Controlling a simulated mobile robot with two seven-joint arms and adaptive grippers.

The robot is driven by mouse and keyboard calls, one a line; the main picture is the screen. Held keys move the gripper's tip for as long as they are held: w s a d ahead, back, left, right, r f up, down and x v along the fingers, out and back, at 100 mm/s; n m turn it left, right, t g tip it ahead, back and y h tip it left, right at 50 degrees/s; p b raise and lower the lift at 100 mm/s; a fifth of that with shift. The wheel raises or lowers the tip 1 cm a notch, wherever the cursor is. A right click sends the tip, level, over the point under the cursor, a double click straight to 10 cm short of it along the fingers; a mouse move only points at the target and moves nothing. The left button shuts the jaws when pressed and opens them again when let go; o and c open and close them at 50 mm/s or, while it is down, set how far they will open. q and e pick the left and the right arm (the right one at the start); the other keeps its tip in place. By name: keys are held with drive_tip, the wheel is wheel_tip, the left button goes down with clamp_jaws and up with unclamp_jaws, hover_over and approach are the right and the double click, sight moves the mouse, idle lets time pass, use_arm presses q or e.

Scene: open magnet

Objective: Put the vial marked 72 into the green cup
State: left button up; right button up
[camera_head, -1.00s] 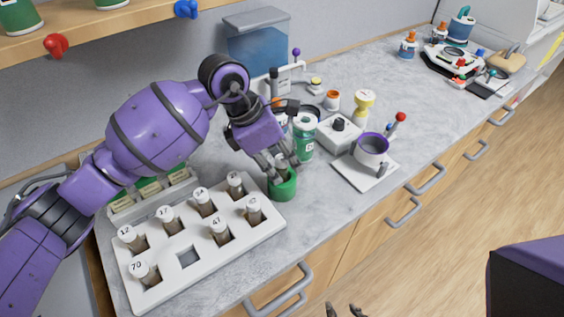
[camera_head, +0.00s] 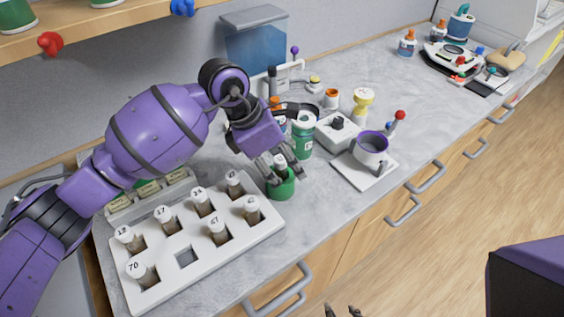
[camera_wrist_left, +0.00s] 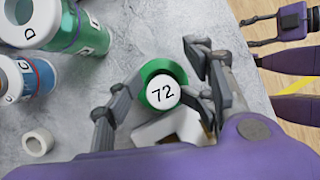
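The vial marked 72 (camera_wrist_left: 163,93) stands in the green cup (camera_wrist_left: 150,72), its white cap facing up in the left wrist view. In the head view the green cup (camera_head: 281,187) is at the right end of the white rack, and the vial (camera_head: 281,163) rises from it, partly hidden by fingers. My left gripper (camera_head: 281,172) is over the cup. In the left wrist view its fingers (camera_wrist_left: 160,100) stand apart on both sides of the cap, with gaps, so it looks open. My right gripper (camera_head: 345,311) shows only fingertips, apart, at the bottom edge.
The white rack (camera_head: 187,284) holds several other numbered vials and has one empty square slot (camera_head: 187,257). A green-labelled bottle (camera_head: 303,138) stands close behind the cup. A white device (camera_head: 338,131) and a purple-rimmed pot (camera_head: 371,150) are to the right. Counter in front of the cup is clear.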

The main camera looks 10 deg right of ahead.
use_arm(q)
drive_tip(key=shift+s+a+f, duration=0.15)
drive_tip(key=shift+a+f, duration=0.2)
drive_tip(key=shift+f, duration=0.2)
drive_tip(key=d+v, duration=0.1)
drive_tip(key=v, duration=1.2)
drive_tip(key=shift+a+r, duration=0.15)
drive_tip(key=shift+r, duration=0.45)
